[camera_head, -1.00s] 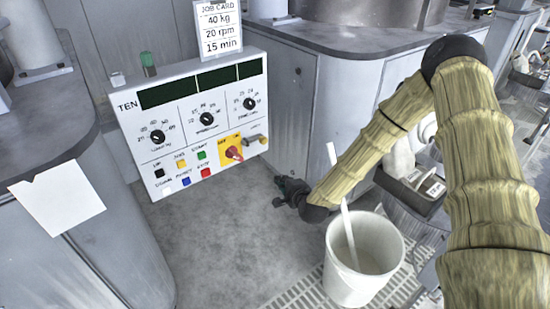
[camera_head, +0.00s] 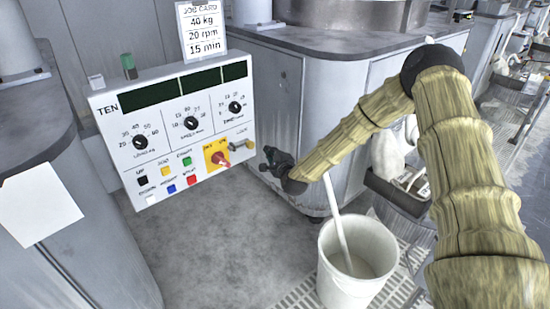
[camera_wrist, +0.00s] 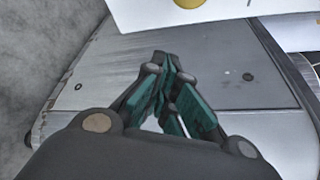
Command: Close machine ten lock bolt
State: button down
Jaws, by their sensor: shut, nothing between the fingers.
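The machine ten control panel (camera_head: 178,125) is a white box marked TEN, standing left of my gripper in the head view. The lock bolt (camera_head: 243,146) is a small metal part at its lower right, by the LOCK label and beside the red switch (camera_head: 221,158) on a yellow plate. The bolt's exact position is too small to tell. My gripper (camera_head: 267,160) is shut and empty, just right of the panel's lower right corner and apart from the bolt, as far as I can tell. In the wrist view, the closed fingertips (camera_wrist: 166,62) point towards the panel's edge (camera_wrist: 215,14).
A white bucket (camera_head: 331,270) with a stick stands on a floor grating below my arm. The grey machine cabinet (camera_head: 278,90) is behind my gripper. A job card (camera_head: 203,30) stands above the panel. The grey floor below the panel is clear.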

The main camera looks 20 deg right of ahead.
aim_at(241, 146)
jog(key=shift+w+a+r, duration=0.1)
jog(key=shift+a+r, duration=0.15)
jog(key=shift+a, duration=0.35)
jog(key=shift+w+a+r, duration=0.1)
jog(key=shift+a+r, duration=0.2)
jog(key=shift+a, duration=0.25)
jog(key=shift+w+a+r, duration=0.1)
jog(key=shift+a+r, duration=0.15)
jog(key=shift+a, duration=0.35)
jog(key=shift+s+a, duration=0.3)
jog(key=shift+a, duration=0.45)
jog(key=shift+s+a, duration=0.25)
jog(key=shift+a, duration=0.5)
jog(key=shift+s+a, duration=0.3)
jog(key=shift+a, duration=0.45)
